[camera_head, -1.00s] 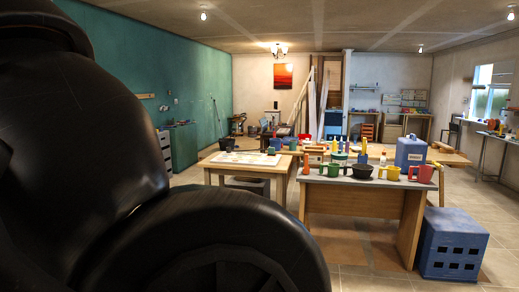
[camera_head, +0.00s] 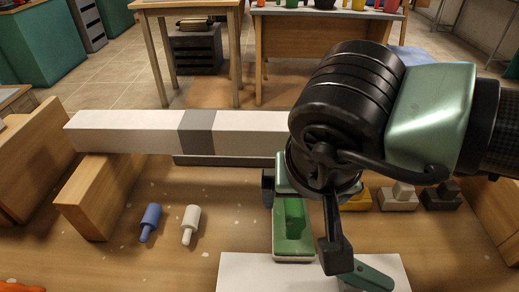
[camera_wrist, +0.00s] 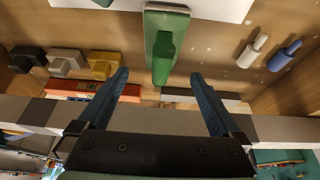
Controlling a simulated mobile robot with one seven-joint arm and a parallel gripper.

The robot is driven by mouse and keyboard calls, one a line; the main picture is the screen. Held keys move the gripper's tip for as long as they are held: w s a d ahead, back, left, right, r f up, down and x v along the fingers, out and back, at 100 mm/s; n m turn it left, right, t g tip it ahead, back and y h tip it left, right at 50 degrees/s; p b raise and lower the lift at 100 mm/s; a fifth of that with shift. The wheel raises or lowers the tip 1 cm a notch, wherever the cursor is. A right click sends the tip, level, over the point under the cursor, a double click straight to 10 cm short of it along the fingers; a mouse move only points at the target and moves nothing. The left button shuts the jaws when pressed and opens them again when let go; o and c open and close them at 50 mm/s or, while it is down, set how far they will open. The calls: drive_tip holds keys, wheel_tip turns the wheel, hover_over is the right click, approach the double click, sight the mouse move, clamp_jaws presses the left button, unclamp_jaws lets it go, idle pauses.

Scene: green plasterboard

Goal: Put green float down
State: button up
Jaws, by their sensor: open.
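The green float (camera_head: 293,238) lies on the wooden work surface, its end at the edge of a white board (camera_head: 240,272). It has a pale edge and a raised green handle. In the wrist view the float (camera_wrist: 164,45) is upper centre, its near end toward the gap between the fingers. My gripper (camera_wrist: 160,78) is open, with two blue-grey fingers spread apart and nothing held between them. In the head view my gripper (camera_head: 345,235) is over and beside the float; my wrist hides part of it.
A long white beam (camera_head: 130,128) with a grey band lies across the back, beside a wooden block (camera_head: 100,195). A blue-handled tool (camera_head: 150,221) and a white one (camera_head: 190,223) lie left. Yellow (camera_head: 358,199) and dark (camera_head: 441,197) blocks sit right.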

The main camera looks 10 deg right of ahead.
sight(292, 240)
drive_tip(key=b+x, duration=0.1)
drive_tip(key=x, duration=0.4)
drive_tip(key=b+x, duration=0.2)
drive_tip(key=x, duration=0.4)
drive_tip(key=shift+a+f, duration=0.2)
drive_tip(key=shift+r, duration=0.1)
clamp_jaws()
drive_tip(key=shift+r, duration=0.15)
